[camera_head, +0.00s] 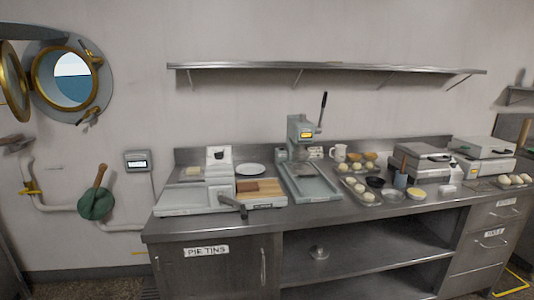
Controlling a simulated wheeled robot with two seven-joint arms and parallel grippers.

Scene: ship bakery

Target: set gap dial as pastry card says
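A pale machine (219,172) stands at the left of the steel counter, with a flat tray (185,201) in front and a grey crank-like handle (233,205) at its front right. A white face with a dark mark (218,153) shows at its top; I cannot tell whether this is the pastry card or a dial. A green-grey press (302,132) with a raised dark lever (323,108) and a small yellow label stands at the counter's middle. No gap dial or card text is readable at this size. Neither gripper is in view.
A wooden board (270,201) with a brown block lies beside the machine. Dough trays (369,201), bowls and hinged grey appliances (418,160) crowd the right side. A shelf (330,66) hangs above. A wall box with a display (137,161) is at left. Floor shows at lower left.

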